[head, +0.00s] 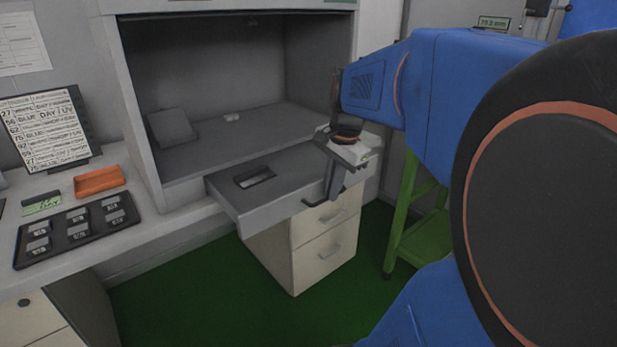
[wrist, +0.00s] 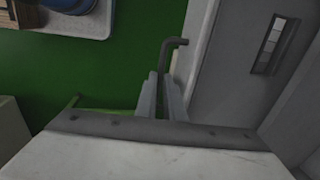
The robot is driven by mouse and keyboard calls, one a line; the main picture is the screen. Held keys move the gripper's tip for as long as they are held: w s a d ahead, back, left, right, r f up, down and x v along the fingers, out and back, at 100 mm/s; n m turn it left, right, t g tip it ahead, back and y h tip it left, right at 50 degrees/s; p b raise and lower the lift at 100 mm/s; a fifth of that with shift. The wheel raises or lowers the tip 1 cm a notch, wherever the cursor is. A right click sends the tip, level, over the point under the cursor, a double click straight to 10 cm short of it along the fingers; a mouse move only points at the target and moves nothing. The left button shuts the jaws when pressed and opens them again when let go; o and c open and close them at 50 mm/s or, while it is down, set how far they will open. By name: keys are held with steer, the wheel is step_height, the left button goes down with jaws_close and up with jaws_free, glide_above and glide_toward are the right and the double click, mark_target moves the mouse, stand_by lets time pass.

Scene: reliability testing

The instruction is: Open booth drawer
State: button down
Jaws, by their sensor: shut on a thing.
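The booth drawer (head: 285,170) is a flat grey tray that sticks out from below the booth floor, over the cream cabinet. A dark recess with a pale strip lies in its top. The drawer also fills the right of the wrist view (wrist: 218,85). Its thin grey bar handle (wrist: 174,47) runs along the front edge. My gripper (head: 331,195) is at the drawer's front right, pointing down. In the wrist view my gripper (wrist: 161,85) has its two fingers close together and shut on the handle. The fingers hide part of the handle.
The grey booth (head: 210,70) holds a small tilted block. A cream drawer cabinet (head: 325,235) stands below the drawer. A green stand (head: 420,235) is to the right. The left counter carries an orange tray (head: 99,180) and a dark sample tray (head: 60,245). Green floor (head: 200,290) in front is clear.

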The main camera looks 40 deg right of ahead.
steer(key=shift+s, duration=1.25)
steer(key=c, duration=1.9)
jaws_free()
steer(key=shift+o, duration=0.2)
steer(key=s+r, duration=0.3)
steer(key=r, duration=1.4)
steer(key=shift+d, duration=0.15)
steer(key=shift+s, duration=0.1)
steer(key=s+a+f+n+t, duration=0.1)
steer(key=a+f+n, duration=0.7)
steer(key=f, duration=0.3)
steer(key=s+a+f+n+t, duration=0.1)
steer(key=s+a+f+n, duration=0.1)
steer(key=a+f+n, duration=0.6)
step_height(320, 180, down, 4)
steer(key=shift+a+f+n+t, duration=0.1)
steer(key=shift+a+n+t, duration=0.25)
steer(key=shift+n, duration=0.35)
